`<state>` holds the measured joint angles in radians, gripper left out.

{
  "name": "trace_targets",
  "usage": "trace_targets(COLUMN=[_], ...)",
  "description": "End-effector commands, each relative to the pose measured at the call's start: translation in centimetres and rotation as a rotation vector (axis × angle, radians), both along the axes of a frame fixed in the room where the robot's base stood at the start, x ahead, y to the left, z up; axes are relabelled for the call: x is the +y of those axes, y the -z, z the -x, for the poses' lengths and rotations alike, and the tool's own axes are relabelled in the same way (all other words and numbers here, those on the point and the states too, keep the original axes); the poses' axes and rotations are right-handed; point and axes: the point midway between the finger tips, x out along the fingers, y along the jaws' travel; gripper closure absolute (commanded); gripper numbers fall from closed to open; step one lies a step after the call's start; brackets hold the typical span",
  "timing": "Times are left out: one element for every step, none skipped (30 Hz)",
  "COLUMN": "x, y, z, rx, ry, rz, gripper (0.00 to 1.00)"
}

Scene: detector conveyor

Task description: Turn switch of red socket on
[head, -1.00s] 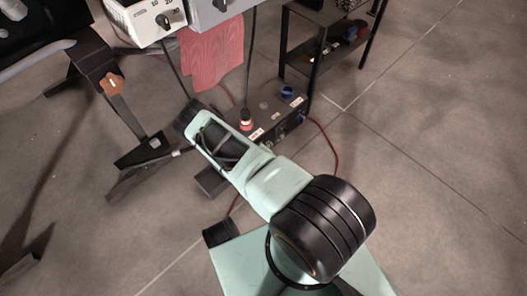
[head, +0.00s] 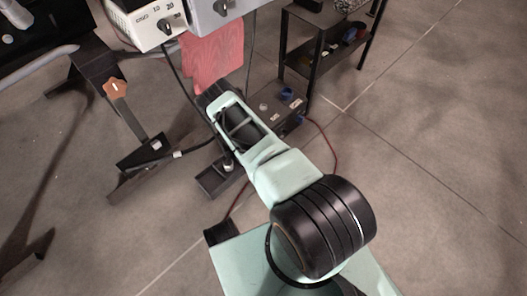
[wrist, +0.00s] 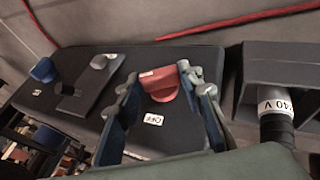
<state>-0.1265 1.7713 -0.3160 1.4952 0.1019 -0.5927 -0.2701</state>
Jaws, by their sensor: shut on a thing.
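The red switch (wrist: 162,84) sits on the dark socket box (wrist: 80,120) in the wrist view, with a small white label (wrist: 153,119) beside it, too blurred to read surely. My gripper (wrist: 160,79) has a finger on either side of the red switch and is shut on it. In the head view the box (head: 270,103) stands on the floor near the picture's middle. My arm hides the gripper and the red switch there.
A dark block with a plug labelled 240 V (wrist: 275,105) is close on the right. A black shelf (head: 325,50) and a red cloth (head: 212,62) are behind.

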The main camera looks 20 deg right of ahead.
Motion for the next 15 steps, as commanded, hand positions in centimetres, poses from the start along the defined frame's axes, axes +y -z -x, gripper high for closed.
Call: trace_targets(x=[-0.34, -0.38, -0.41, -0.47, -0.46, -0.50, -0.56, -0.56, -0.60, -0.60, -0.65, -0.68, -0.66, -0.75, -0.73], y=[-0.37, -0.36, -0.33, -0.33, -0.31, -0.27, -0.24, -0.22, -0.22, -0.20, -0.17, -0.16, -0.17, -0.17, -0.16], z=[-0.17, -0.20, -0.24, -0.28, -0.28, -0.28, -0.28, -0.29, -0.33, -0.36, -0.35, -0.35, -0.42, -0.42, -0.43], rx=[0.005, 0.011, 0.018, 0.023, 0.029, 0.036, 0.041, 0.046, 0.052, 0.056, 0.061, 0.067, 0.071, 0.075, 0.080], ry=[0.006, 0.006, 0.007, 0.007, 0.007, 0.007, 0.007, 0.007, 0.006, 0.006, 0.007, 0.006, 0.005, 0.005, 0.006], rz=[-0.027, -0.043, -0.065, -0.080, -0.096, -0.115, -0.129, -0.144, -0.162, -0.175, -0.188, -0.203, -0.215, -0.226, -0.242], gripper=[0.90, 0.90, 0.90, 0.90, 0.90, 0.90, 0.90, 0.90, 0.90, 0.90, 0.90, 0.90, 0.90, 0.90, 0.90])
